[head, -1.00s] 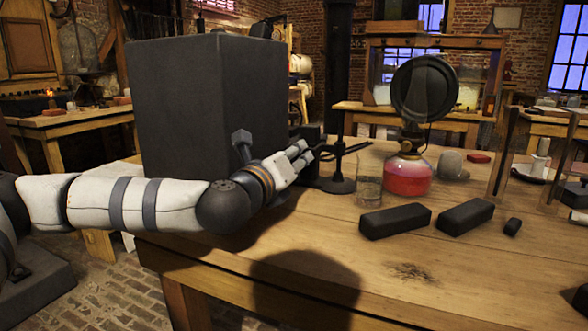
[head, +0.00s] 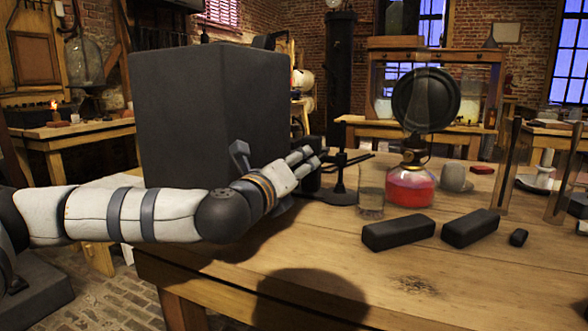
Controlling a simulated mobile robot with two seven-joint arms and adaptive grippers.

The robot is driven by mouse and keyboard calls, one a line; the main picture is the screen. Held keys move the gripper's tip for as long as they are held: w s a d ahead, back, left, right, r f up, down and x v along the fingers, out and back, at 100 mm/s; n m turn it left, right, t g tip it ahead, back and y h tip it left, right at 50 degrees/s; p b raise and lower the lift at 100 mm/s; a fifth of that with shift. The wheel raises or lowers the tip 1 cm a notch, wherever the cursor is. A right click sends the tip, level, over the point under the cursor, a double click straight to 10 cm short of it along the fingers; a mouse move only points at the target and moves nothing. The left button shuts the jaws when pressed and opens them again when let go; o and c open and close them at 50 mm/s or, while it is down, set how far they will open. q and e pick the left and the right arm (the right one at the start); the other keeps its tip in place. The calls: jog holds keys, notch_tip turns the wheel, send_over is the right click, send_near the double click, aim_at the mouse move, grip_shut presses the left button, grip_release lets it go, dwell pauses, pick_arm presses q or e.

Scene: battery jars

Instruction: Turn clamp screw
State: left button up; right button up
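My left gripper (head: 306,158) is at the end of the arm that comes in from the left, low over the table in front of the big dark box. Its fingers point right, toward a small dark stand (head: 340,178) with a thin rod and a horizontal arm. The fingers overlap dark parts beside the stand, and I cannot tell whether they touch or hold anything. A clamp screw is too small or hidden to make out. My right gripper is not in view.
A large dark box (head: 185,115) stands on the left of the wooden table (head: 330,265). A glass beaker (head: 371,195), a lamp with red liquid (head: 409,187), and dark blocks (head: 398,233) are to the right. The table's front is clear.

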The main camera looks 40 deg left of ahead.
pick_arm(q)
jog(key=v, duration=0.7)
jog(key=shift+s, duration=0.25)
